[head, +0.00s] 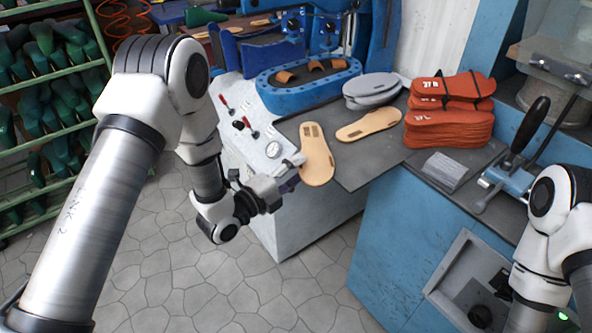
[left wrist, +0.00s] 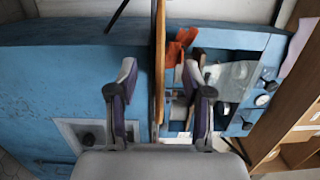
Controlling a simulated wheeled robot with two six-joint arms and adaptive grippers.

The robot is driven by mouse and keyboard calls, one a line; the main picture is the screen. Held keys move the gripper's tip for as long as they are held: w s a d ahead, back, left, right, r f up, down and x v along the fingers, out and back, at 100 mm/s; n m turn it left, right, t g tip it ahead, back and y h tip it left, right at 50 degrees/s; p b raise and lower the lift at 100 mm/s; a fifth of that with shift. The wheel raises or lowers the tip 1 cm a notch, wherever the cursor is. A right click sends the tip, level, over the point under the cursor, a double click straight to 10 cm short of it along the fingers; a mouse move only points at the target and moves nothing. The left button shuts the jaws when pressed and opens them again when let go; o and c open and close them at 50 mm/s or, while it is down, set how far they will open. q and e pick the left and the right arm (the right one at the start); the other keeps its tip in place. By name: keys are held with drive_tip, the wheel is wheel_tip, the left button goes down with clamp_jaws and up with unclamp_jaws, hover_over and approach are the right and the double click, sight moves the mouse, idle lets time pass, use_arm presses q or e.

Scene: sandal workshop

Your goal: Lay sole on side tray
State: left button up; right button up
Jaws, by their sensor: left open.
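A tan sole (head: 317,158) lies flat at the left edge of a dark grey flat surface (head: 362,170), which may be the side tray. A second tan sole (head: 369,125) lies to its right on the same surface. My left gripper (head: 293,174) is open at the left edge of the first sole. In the left wrist view a thin tan edge (left wrist: 159,60), apparently the sole seen edge-on, runs between the spread fingers (left wrist: 161,95), with gaps on both sides. My right arm shows at lower right, but its gripper is not in view.
Strapped orange soles (head: 449,110) and a grey stack (head: 371,90) stand behind and to the right. A control panel (head: 245,135) with levers and a gauge is close behind my left gripper. A hand press (head: 510,175) stands right.

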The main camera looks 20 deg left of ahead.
use_arm(q)
drive_tip(key=v, duration=0.8)
idle(1.2)
drive_tip(key=o, duration=0.6)
drive_tip(key=shift+c, duration=0.2)
drive_tip(key=v, duration=1.2)
